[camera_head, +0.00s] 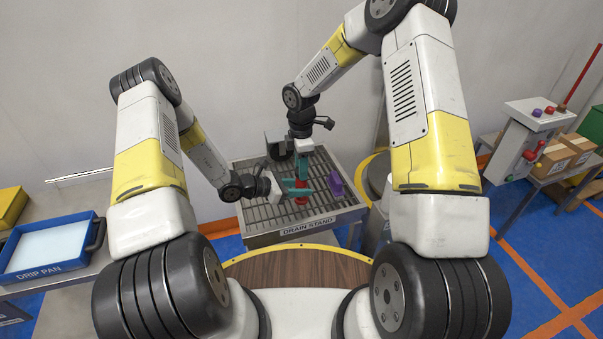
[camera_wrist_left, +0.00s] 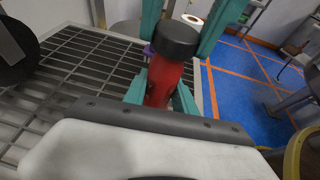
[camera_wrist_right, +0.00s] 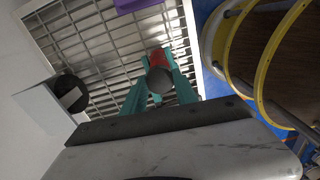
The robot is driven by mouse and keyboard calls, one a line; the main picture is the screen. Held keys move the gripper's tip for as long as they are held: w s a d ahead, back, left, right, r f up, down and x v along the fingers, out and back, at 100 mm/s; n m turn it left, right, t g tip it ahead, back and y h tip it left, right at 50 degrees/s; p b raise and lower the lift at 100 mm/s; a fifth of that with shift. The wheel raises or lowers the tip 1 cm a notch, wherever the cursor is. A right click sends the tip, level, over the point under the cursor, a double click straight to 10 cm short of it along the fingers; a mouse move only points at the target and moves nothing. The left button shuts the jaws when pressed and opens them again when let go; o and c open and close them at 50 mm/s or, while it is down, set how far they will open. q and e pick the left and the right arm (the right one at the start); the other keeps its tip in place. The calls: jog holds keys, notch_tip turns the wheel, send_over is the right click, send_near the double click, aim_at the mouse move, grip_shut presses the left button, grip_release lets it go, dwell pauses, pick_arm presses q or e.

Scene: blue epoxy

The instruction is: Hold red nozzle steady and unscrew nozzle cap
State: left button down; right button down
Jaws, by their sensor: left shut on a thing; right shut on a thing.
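The red nozzle (camera_head: 301,200) stands on the drain stand (camera_head: 262,214), mostly hidden by gripper fingers in the head view. In the left wrist view, the red nozzle (camera_wrist_left: 170,78) is topped by the dark nozzle cap (camera_wrist_left: 177,38). My left gripper (camera_head: 298,190) comes in from the side, its teal fingers shut on the red body below the cap. My right gripper (camera_head: 302,170) points down from above, its teal fingers shut on the cap. In the right wrist view, the round cap (camera_wrist_right: 160,80) sits between these fingers, with red just beyond it.
A purple object (camera_head: 335,184) lies on the grid right of the nozzle. A blue drip pan (camera_head: 48,268) is on the far-left table. At the right stand a control box (camera_head: 537,114) with buttons and a cardboard box (camera_head: 556,152). The front of the grid is clear.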

jog(key=shift+n, duration=0.8)
jog(key=shift+r, duration=0.1)
jog(key=shift+r, duration=0.1)
notch_tip(320, 180, up, 9)
jog(key=shift+f, duration=0.2)
dwell(0.3)
pick_arm(q)
jog(key=c, duration=0.9)
grip_release()
jog(key=shift+a, duration=0.1)
jog(key=v, duration=1.1)
jog(key=shift+s+a+r, duration=0.15)
jog(key=shift+s+a, duration=0.05)
jog(key=shift+a, duration=0.1)
